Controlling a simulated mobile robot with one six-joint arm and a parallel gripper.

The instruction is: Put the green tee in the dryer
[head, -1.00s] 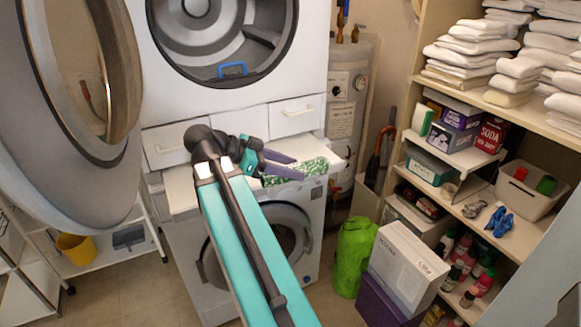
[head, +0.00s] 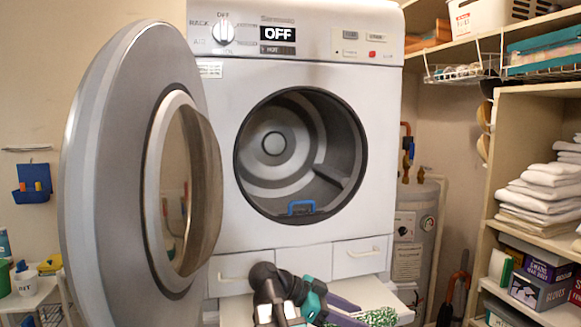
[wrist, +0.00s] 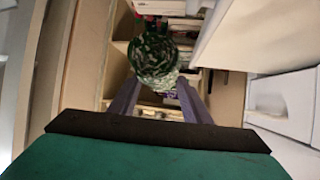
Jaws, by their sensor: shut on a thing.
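The dryer (head: 225,150) is the white upper machine in the head view. Its round door (head: 90,190) stands wide open to the left, and its display reads OFF. The drum (head: 260,165) shows a small blue handle-like thing at its lower lip. My gripper (head: 350,312) is low in the head view, in front of and below the dryer. It is shut on the green tee (head: 378,317), a green and white patterned bundle. In the wrist view the tee (wrist: 155,62) hangs between the purple fingers. Its lower part is partly hidden.
A white pull-out shelf (head: 235,312) juts out below the dryer's drawers, by my gripper. A water heater (head: 415,235) stands to the right. Shelves with white towels (head: 540,200) fill the right side. The space before the drum opening is clear.

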